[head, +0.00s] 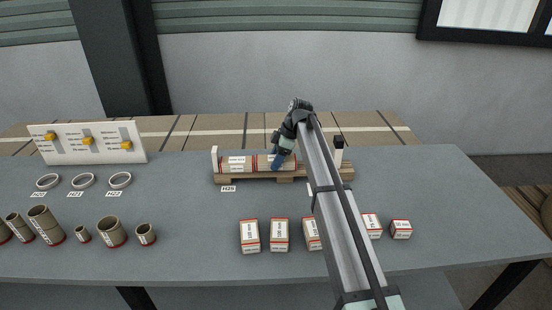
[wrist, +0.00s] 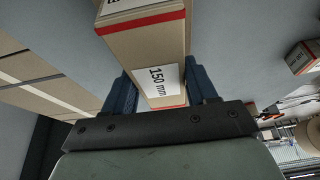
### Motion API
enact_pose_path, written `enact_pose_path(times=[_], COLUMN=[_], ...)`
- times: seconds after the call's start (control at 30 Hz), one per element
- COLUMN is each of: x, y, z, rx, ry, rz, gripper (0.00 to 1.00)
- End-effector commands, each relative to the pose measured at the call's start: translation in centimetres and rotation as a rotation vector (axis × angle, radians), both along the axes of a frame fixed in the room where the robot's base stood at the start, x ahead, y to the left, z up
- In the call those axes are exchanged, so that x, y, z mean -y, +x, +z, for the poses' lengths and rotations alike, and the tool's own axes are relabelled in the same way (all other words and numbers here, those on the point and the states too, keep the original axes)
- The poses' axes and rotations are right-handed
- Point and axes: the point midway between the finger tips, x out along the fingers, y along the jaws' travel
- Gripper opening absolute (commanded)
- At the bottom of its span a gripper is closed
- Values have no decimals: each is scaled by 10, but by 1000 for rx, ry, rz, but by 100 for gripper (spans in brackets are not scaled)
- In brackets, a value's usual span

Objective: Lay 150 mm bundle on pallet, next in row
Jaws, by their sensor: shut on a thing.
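The pallet (head: 234,179) is a low wooden one on the table, with a white end post at its left and a dark-topped post at its right. A kraft bundle (head: 237,163) with red edges and a white label lies at its left end. My gripper (head: 280,158) is over the pallet's middle. In the wrist view its blue fingers are shut on the 150 mm bundle (wrist: 147,53), whose label faces the camera. The held bundle sits at about the row's level; whether it touches the pallet or its neighbour, I cannot tell. My arm hides part of the pallet's right side.
Several labelled bundles (head: 250,236) stand along the table front, some partly behind my arm. Cardboard tubes (head: 111,232), rings (head: 83,181) and a white board with yellow sliders (head: 88,142) are on the left. The table between pallet and front bundles is mostly clear.

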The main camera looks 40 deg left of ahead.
Motion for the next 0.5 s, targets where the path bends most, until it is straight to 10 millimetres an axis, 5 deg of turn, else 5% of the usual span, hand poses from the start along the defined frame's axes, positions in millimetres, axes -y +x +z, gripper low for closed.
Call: enact_pose_path(times=[0.5], x=[0], y=[0], z=[-4], rx=[0], ry=[0], rz=[0], gripper=[6])
